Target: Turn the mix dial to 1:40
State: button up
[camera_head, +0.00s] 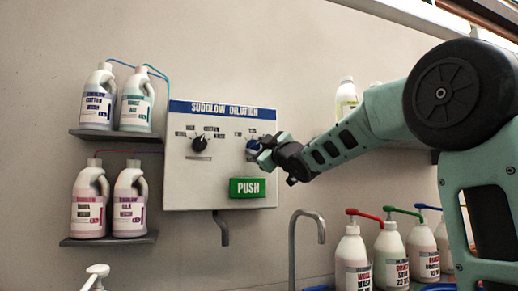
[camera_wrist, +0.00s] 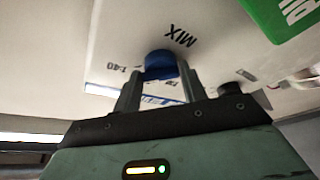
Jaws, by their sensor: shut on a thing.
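The blue mix dial (camera_head: 252,146) is on the right half of the white "SUDGLOW DILUTION" panel (camera_head: 185,190). My gripper (camera_head: 266,156) is at it from the right and partly covers it. In the wrist view the blue dial (camera_wrist: 160,63) sits between the two fingers of my gripper (camera_wrist: 160,82), which are shut on it. The word "MIX" and a "1:40" mark (camera_wrist: 130,69) show beside it, turned in the picture. The dial's pointer is hidden, so I cannot tell which mark it faces.
A black dial (camera_head: 199,144) is left of the mix dial, and a green PUSH button (camera_head: 247,188) is just below. Shelves with bottles (camera_head: 97,100) stand left. Pump bottles (camera_head: 390,255) and a metal tap (camera_head: 306,228) are below right.

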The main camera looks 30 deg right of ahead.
jog(key=o, duration=1)
jog(key=p+v, duration=0.9)
jog(key=v, duration=0.8)
jog(key=shift+s, duration=0.25)
jog(key=shift+f, duration=0.1)
